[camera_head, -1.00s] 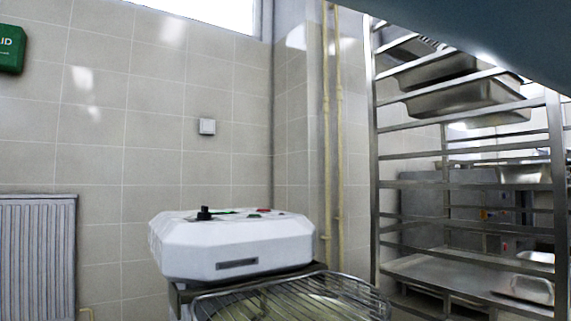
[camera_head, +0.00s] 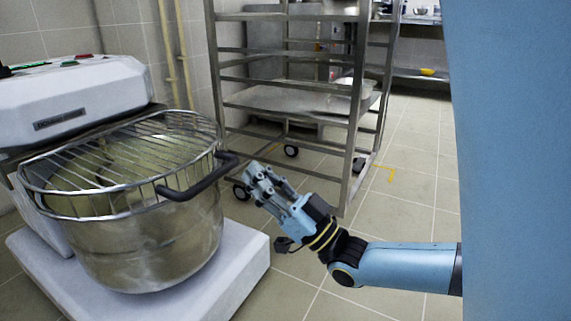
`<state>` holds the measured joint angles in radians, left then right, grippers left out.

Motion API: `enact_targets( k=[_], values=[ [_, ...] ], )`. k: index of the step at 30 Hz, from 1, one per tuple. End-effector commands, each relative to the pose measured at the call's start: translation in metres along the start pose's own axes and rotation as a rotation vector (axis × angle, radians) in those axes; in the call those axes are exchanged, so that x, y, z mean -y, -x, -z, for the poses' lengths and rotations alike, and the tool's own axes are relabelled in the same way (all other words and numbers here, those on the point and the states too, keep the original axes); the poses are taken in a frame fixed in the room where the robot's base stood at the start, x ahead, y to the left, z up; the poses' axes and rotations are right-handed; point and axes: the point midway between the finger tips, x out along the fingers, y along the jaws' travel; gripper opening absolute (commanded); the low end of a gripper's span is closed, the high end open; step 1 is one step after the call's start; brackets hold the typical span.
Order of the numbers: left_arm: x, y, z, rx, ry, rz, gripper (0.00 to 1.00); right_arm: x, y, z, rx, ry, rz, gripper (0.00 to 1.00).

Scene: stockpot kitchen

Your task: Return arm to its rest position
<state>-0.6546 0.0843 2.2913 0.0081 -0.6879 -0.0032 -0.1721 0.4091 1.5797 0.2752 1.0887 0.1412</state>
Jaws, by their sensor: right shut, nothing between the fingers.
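My right gripper (camera_head: 258,178) is at the middle of the head view, at the end of my blue right arm (camera_head: 400,265), which comes in from the right. It is shut with nothing in it. It points up and left, close to the black handle (camera_head: 200,180) on the mixer bowl's guard in the picture; I cannot tell whether they touch. My left gripper is out of view.
A large mixer with a steel bowl (camera_head: 160,250) and wire guard (camera_head: 95,165) stands at left on a white base (camera_head: 225,275). A wheeled steel rack (camera_head: 350,150) stands behind my gripper. Tiled floor (camera_head: 415,190) is clear right of the rack.

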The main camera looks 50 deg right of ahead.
Motion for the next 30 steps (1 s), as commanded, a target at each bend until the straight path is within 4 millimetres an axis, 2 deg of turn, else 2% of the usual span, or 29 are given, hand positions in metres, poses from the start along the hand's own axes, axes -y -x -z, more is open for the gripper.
enact_targets(
  k=[3,9,20,23,25,27,30],
  values=[
    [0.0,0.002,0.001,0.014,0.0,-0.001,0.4,0.0,0.025,-0.01,0.0,0.0,-0.002,0.0],
    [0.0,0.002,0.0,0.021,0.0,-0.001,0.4,0.0,0.053,-0.019,-0.004,0.0,0.0,0.0],
    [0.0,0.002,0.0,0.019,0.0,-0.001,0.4,0.0,0.061,-0.021,-0.005,-0.001,0.001,0.0],
    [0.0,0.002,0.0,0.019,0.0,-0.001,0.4,0.003,0.074,-0.021,0.02,-0.007,-0.007,0.0],
    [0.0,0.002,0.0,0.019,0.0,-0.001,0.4,0.013,0.093,-0.018,0.047,-0.025,-0.024,0.0],
    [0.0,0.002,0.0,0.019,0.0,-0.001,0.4,0.036,0.104,-0.008,0.088,-0.061,-0.046,0.0],
    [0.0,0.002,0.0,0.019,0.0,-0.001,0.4,0.064,0.108,-0.017,0.259,-0.088,-0.079,0.0]
  ],
)
